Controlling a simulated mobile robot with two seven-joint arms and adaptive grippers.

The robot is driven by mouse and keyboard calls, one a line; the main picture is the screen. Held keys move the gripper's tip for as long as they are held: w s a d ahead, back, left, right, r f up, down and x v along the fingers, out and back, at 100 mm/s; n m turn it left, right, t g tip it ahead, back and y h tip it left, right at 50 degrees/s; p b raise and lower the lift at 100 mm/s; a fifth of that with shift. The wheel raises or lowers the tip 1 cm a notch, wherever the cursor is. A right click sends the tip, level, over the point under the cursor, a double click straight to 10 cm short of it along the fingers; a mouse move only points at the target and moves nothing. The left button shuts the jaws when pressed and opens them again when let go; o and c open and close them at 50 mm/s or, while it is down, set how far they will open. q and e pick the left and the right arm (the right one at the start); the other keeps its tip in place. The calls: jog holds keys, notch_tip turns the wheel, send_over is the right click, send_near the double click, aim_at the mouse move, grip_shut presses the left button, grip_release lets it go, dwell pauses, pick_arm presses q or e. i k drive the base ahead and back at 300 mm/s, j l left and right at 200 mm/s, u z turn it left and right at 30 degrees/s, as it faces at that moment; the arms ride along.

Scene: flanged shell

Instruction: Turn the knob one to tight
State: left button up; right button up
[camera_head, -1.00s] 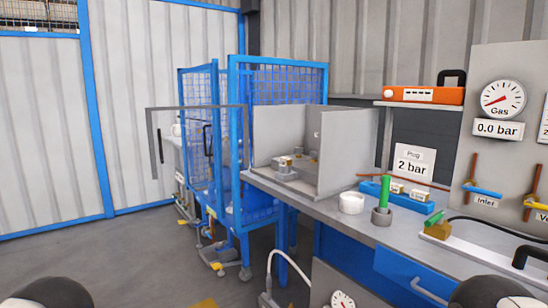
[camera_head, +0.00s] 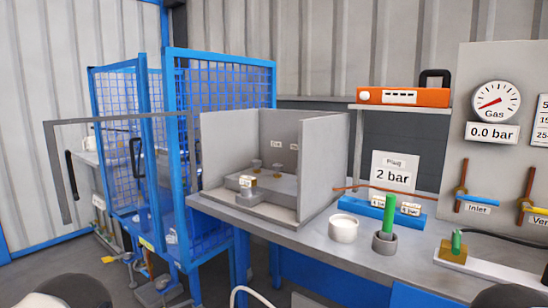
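A grey stepped block (camera_head: 262,198) sits inside a three-sided grey screen (camera_head: 322,165) on the bench. Small knob-like parts stand on the block: a front one (camera_head: 245,191) beside a small yellowish label, and two behind it, one on the left (camera_head: 256,164) and one on the right (camera_head: 277,169). The labels are too small to read, so I cannot tell which is knob one or how far it is turned. Neither gripper is in view; only dark rounded parts of my arms show at the bottom corners.
A white cup (camera_head: 343,229) and a green-handled tool in a grey holder (camera_head: 385,242) stand right of the screen. Behind them is a blue rack (camera_head: 410,219). A blue mesh cage (camera_head: 225,110) stands at the left. A gas panel (camera_head: 500,140) stands at the right.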

aim_at(256, 163)
jog(key=i+j+z, duration=0.2)
jog(key=j+z, duration=0.2)
jog(key=j, duration=0.25)
jog(key=i+j+z, duration=0.15)
jog(key=j, duration=0.2)
jog(key=j+z, duration=0.2)
jog(key=j, duration=0.2)
jog(key=i, duration=0.05)
